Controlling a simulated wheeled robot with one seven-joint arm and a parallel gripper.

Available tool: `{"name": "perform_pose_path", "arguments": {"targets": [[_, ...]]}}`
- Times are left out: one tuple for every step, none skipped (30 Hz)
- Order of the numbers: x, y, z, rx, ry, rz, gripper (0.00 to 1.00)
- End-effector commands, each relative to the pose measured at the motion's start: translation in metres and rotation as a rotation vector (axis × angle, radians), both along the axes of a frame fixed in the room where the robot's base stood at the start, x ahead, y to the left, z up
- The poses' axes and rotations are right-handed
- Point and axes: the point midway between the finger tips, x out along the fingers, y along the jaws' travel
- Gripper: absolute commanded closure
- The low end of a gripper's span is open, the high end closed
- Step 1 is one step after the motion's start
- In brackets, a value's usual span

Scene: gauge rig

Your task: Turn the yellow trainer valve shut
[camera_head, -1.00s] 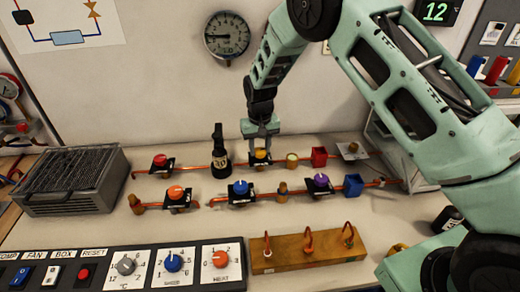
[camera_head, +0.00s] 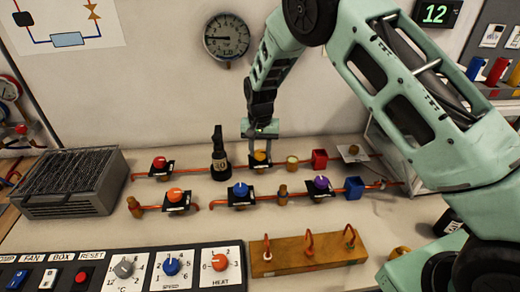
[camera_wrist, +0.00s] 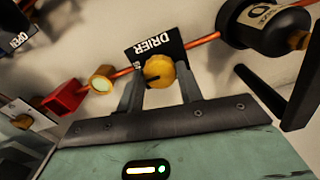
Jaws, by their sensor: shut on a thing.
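The yellow trainer valve (camera_head: 260,156) is a round knob on a black plate in the back copper line. In the wrist view the yellow knob (camera_wrist: 160,70) has a dark pointer mark on its lower left, and the plate beside it reads DRIER. My gripper (camera_head: 261,150) points down over this valve. In the wrist view my gripper (camera_wrist: 161,80) has one finger on each side of the knob and is shut on it. The fingers hide part of the plate.
A black bottle-shaped part (camera_head: 219,155) stands close left of the valve. A small brass part (camera_head: 292,162) and a red block (camera_head: 319,158) are to its right. Blue (camera_head: 240,190), orange (camera_head: 175,195) and purple (camera_head: 321,184) knobs sit in the front line.

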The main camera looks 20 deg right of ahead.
Motion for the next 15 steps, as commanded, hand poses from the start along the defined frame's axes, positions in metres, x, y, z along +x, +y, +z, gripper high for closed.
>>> {"name": "perform_pose_path", "arguments": {"targets": [[0.0008,-0.0001,0.0011,0.000,-0.002,-0.002,0.87],[0.0007,-0.0001,0.0011,0.000,-0.002,-0.002,0.87],[0.0007,-0.0001,0.0011,0.001,-0.003,-0.002,0.87],[0.0007,-0.0001,0.0011,0.000,-0.002,-0.002,0.87],[0.0008,-0.0001,0.0011,0.001,-0.003,-0.001,0.59],[0.0008,0.0000,0.0011,0.001,-0.003,-0.001,0.47],[0.0007,-0.0001,0.0011,0.000,-0.002,-0.001,0.42],[0.0006,0.0000,0.0010,0.000,-0.002,-0.001,0.42],[0.0006,0.0000,0.0008,0.001,-0.001,-0.001,0.42],[0.0005,0.0000,0.0007,0.001,-0.001,0.000,0.42],[0.0005,-0.0001,0.0007,0.001,-0.001,0.000,0.42],[0.0004,-0.0001,0.0006,0.001,-0.001,0.000,0.42],[0.0004,-0.0001,0.0005,0.001,-0.001,0.000,0.42],[0.0003,0.0000,0.0005,0.001,-0.001,0.000,0.42],[0.0003,0.0000,0.0008,0.001,-0.001,0.000,0.42]]}}
